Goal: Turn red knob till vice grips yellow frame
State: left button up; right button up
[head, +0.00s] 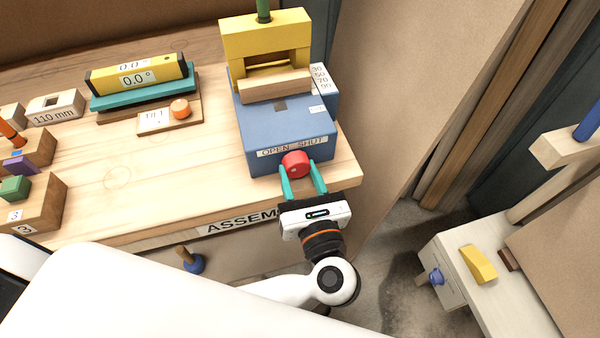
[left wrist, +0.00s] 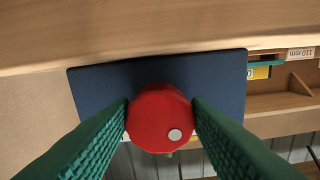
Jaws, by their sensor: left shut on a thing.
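The red knob (head: 296,164) is on the front of the blue vice (head: 285,132), below the label reading OPEN SHUT. My left gripper (head: 303,180) is shut on the knob, with a teal finger on each side. In the left wrist view the red knob (left wrist: 160,118) fills the space between the fingers, and a white dot shows at its lower right. The yellow frame (head: 265,40) stands upright at the back of the vice, behind a wooden jaw block (head: 275,86). Whether the jaw touches the frame cannot be told. My right gripper is not in view.
The wooden bench (head: 130,175) carries a yellow level (head: 137,75) reading 0.0°, an orange tilt knob (head: 181,108) and a 110 mm block (head: 56,107) at left. A brown panel (head: 405,75) stands right of the bench. A lower table (head: 500,300) is at lower right.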

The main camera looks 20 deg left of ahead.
pick_arm(q)
jog(key=shift+m, duration=0.3)
jog(key=m+p, duration=0.4)
jog(key=m, duration=0.1)
jog(key=shift+s+a+r, duration=0.1)
jog(key=shift+r, duration=0.15)
jog(key=m+p, duration=0.5)
jog(key=shift+r, duration=0.1)
jog(key=shift+a+m+p, duration=0.1)
jog(key=shift+m+p, duration=1.1)
jog(key=shift+m, duration=0.5)
jog(key=o, duration=1)
jog(key=shift+f, duration=0.3)
